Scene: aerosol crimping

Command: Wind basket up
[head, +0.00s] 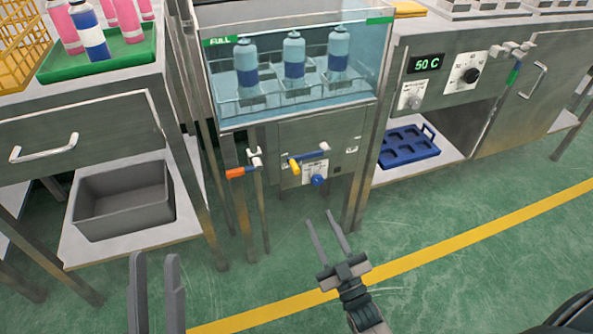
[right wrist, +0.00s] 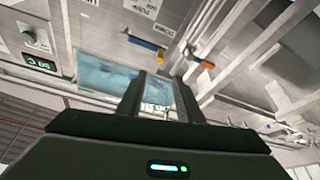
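My right gripper (head: 318,214) is open and empty, in front of and below these handles, pointing at the tank stand. It shows as two parted fingers in the right wrist view (right wrist: 160,78). My left gripper (head: 155,256) is open and empty at the lower left, apart from everything.
On the left, a bench carries a green tray (head: 110,62) with pink and blue bottles, and a grey bin (head: 124,199) sits on its lower shelf. On the right is a cabinet with a 50 C display (head: 427,64) and a blue crate (head: 408,147) below. The green floor in front is clear.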

